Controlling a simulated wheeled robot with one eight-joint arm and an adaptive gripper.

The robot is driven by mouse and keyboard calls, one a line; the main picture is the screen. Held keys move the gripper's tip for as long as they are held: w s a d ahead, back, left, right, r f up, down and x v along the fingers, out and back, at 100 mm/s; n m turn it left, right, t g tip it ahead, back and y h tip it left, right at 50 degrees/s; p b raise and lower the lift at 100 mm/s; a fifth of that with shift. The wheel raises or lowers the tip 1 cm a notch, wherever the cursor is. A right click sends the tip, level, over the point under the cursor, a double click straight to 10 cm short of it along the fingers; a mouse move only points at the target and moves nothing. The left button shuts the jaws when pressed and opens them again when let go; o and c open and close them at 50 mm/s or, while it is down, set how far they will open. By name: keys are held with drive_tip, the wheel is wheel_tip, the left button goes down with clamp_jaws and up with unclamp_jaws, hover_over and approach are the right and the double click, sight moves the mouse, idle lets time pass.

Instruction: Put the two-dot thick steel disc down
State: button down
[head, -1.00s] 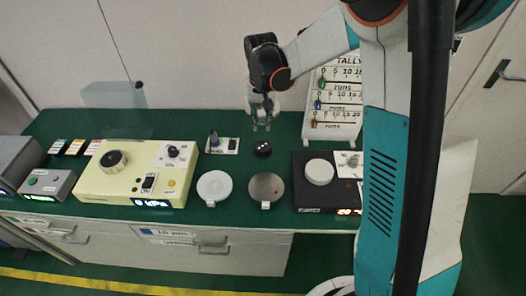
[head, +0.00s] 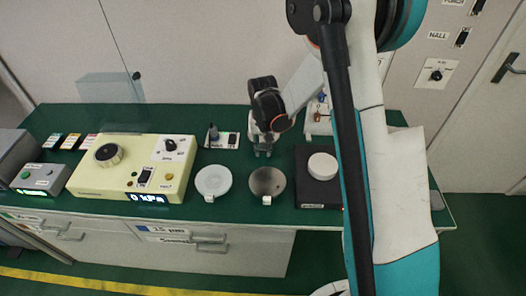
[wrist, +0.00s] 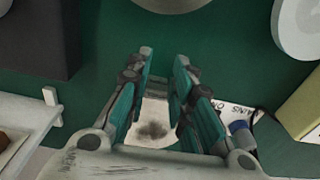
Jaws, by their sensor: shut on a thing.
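My gripper (head: 263,152) is low over the back part of the green bench, behind the dark round plate (head: 267,182). In the wrist view its two teal-padded fingers (wrist: 163,65) stand a little apart. A pale surface with a dark smudge (wrist: 152,129) shows between them; it appears to be the two-dot thick steel disc in the grip, but its dots cannot be made out. In the head view the disc is not distinct at the fingertips, and I cannot tell whether it touches the bench.
A white round plate (head: 213,181) is left of the dark plate. A black unit (head: 315,199) with a white disc (head: 322,166) is to the right. A cream control box (head: 118,180) stands left. A switch card (head: 228,140) is close beside my gripper. My arm hides most of the tally board.

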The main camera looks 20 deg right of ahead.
drive_tip(key=shift+f, duration=0.85)
drive_tip(key=shift+r, duration=0.1)
drive_tip(key=c, duration=1.8)
unclamp_jaws()
drive_tip(key=shift+f, duration=0.2)
drive_tip(key=shift+c, duration=0.2)
drive_tip(key=o, duration=0.4)
drive_tip(key=shift+r, duration=0.1)
